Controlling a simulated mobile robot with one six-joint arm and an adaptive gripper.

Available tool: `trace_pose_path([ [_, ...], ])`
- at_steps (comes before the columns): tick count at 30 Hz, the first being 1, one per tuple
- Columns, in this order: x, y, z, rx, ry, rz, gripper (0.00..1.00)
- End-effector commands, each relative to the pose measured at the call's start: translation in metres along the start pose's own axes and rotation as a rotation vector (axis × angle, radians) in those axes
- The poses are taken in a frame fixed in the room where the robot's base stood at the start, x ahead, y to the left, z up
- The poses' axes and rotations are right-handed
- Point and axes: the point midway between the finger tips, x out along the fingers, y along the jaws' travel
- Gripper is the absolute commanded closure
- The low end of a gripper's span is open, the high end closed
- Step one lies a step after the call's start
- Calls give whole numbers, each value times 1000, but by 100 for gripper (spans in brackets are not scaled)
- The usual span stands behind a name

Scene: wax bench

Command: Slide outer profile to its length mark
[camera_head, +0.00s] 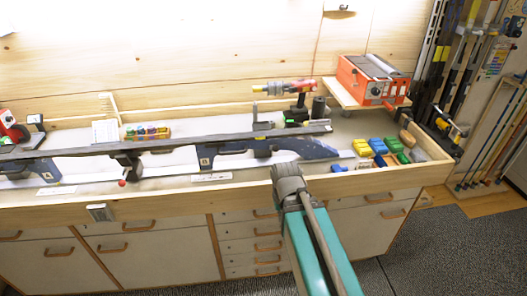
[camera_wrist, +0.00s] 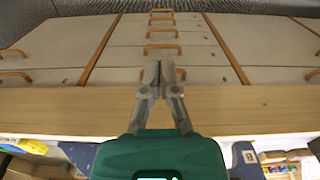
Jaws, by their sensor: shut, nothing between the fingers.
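A long dark profile rail (camera_head: 180,141) runs along the bench on blue-grey supports. I cannot tell its outer section from the inner one, and I cannot make out a length mark. Pale strips lie below and behind the rail. My gripper (camera_wrist: 158,72) shows in the wrist view with its grey fingers together and empty, in front of the wooden front edge of the bench (camera_wrist: 60,101). It is apart from the rail. In the head view my arm reaches to the bench front right of centre, and the fingertips cannot be made out there.
A blue-grey support (camera_head: 300,148) stands under the rail's right end. Yellow, green and blue blocks (camera_head: 378,146) lie at the right. An orange machine (camera_head: 372,80) stands on a shelf behind.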

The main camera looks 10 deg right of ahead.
Motion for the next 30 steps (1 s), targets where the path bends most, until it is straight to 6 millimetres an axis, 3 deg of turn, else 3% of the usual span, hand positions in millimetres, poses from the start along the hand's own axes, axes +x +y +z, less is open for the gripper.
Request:
trace_pose_path([
  [14, 0, 0, 0, 0, 0, 0, 100],
  [23, 6, -1, -10, -36, 29, 61, 46],
  [30, 14, -6, -46, -164, 137, 270, 46],
])
